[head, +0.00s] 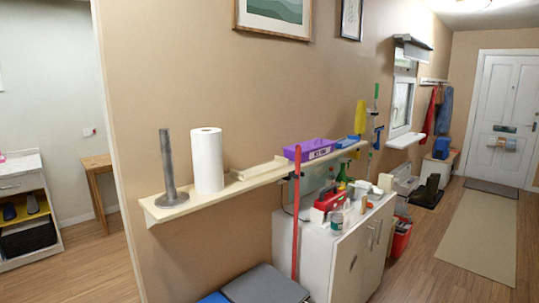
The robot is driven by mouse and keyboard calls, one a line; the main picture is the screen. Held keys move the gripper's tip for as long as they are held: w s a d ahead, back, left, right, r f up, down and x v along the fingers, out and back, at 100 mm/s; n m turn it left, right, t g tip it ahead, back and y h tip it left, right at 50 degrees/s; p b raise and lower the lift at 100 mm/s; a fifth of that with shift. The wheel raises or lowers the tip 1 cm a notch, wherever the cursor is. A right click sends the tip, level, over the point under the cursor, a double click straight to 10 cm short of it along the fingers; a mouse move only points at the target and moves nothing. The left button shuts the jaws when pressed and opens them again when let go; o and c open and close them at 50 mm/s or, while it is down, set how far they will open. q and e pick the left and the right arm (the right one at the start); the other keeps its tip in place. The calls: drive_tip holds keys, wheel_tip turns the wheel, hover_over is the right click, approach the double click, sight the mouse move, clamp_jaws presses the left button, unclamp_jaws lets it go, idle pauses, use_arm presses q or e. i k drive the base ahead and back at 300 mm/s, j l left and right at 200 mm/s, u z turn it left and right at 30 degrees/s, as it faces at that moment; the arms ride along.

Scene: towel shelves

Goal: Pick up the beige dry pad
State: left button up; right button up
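No pad can be made out for certain. A flat cream item (259,168), perhaps a tray or a folded pad, lies on the wall shelf (158,213) between the paper towel roll and the purple bin; it is too small to tell which. Neither of my grippers is in view.
The shelf also holds a grey upright holder (169,170), a white paper towel roll (207,160) and a purple bin (309,150). A red pole (297,215) stands before the white cabinet (315,250), whose top is crowded. A grey lid-like surface (265,286) is below. The left floor (85,270) is clear.

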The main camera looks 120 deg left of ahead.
sight(249, 173)
drive_tip(key=u, duration=3.6)
